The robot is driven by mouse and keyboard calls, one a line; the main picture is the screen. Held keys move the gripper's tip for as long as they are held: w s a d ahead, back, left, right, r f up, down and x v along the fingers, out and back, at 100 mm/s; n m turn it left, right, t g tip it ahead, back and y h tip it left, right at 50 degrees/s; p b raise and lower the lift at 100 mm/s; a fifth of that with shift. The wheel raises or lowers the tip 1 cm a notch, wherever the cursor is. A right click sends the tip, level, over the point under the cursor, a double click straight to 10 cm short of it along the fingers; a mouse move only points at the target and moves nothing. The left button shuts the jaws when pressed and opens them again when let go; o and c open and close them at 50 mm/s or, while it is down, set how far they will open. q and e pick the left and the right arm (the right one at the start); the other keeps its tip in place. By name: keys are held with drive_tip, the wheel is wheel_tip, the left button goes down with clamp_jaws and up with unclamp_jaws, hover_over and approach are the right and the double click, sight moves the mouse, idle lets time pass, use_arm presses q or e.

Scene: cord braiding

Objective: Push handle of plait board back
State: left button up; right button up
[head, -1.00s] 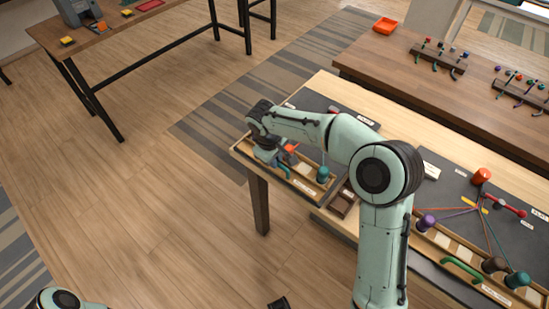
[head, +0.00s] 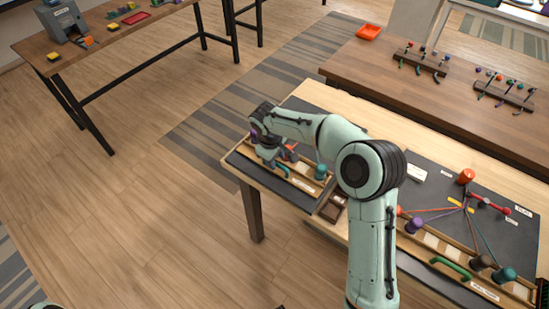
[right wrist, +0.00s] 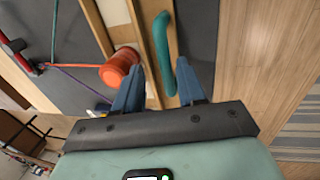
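The near-left plait board (head: 300,107) is a dark panel with a wooden tray along its front edge. My right gripper (head: 271,163) is down at this tray, beside a red bobbin (head: 290,153). In the right wrist view, the teal handle (right wrist: 162,45) runs between the two blue fingers of my right gripper (right wrist: 160,72). The fingers are apart, one on each side of the handle; firm contact cannot be made out. The red-orange bobbin (right wrist: 119,68) is close beside the left finger. My left gripper is not in view.
A teal bobbin (head: 320,171) stands in the same tray. A second plait board (head: 425,185) with a green handle (head: 450,268) and several bobbins lies to the right. A small dark box (head: 333,208) sits between the boards. Open floor lies left of the table.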

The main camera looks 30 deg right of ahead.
drive_tip(key=shift+a, duration=0.1)
drive_tip(key=shift+r, duration=0.15)
drive_tip(key=p+v, duration=0.1)
drive_tip(key=v, duration=1.2)
